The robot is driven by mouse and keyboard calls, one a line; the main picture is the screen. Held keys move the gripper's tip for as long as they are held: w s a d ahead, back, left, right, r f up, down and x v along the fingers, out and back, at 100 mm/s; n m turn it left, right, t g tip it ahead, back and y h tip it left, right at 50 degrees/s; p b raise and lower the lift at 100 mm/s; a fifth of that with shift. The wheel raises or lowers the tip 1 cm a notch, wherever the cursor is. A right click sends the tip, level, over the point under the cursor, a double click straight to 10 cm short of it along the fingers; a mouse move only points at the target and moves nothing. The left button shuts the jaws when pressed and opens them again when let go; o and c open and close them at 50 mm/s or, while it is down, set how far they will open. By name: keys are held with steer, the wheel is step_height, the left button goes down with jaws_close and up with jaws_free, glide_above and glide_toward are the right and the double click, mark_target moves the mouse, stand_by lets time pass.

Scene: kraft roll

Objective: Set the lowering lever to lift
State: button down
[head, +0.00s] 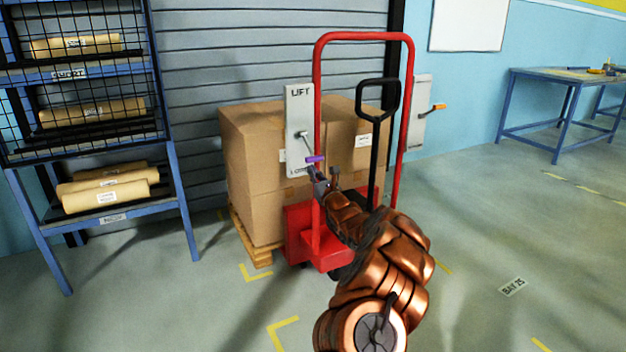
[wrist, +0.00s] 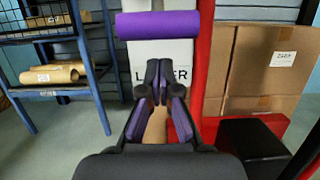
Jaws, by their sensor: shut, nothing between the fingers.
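The lowering lever has a purple grip (head: 316,159) on a thin arm that slants down from its pivot on a pale plate (head: 299,105). The plate reads LIFT at the top, and the grip is near its lower end. My gripper (head: 319,180) is just below the grip, in front of the plate. In the wrist view the purple grip (wrist: 158,25) lies crosswise above the fingertips, apart from them. My gripper (wrist: 165,75) is shut and empty there. Its fingers partly cover the lower label, of which an L and ER show.
The plate is beside the red frame (head: 318,75) of a pallet truck with a black handle (head: 378,95). Large cartons (head: 245,150) stand behind. An orange-tipped lever (head: 438,107) is on another panel to the right. A blue rack (head: 175,190) stands left; the floor at right is open.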

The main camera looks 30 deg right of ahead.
steer(key=shift+s+a+r+b, duration=0.1)
steer(key=shift+s+r+b, duration=0.15)
steer(key=shift+s+r, duration=0.25)
steer(key=shift+s+r+b, duration=0.2)
steer(key=shift+s+r, duration=0.1)
steer(key=shift+r, duration=0.35)
steer(key=shift+a+r+p, duration=0.1)
steer(key=shift+r+p, duration=0.05)
steer(key=shift+p, duration=0.15)
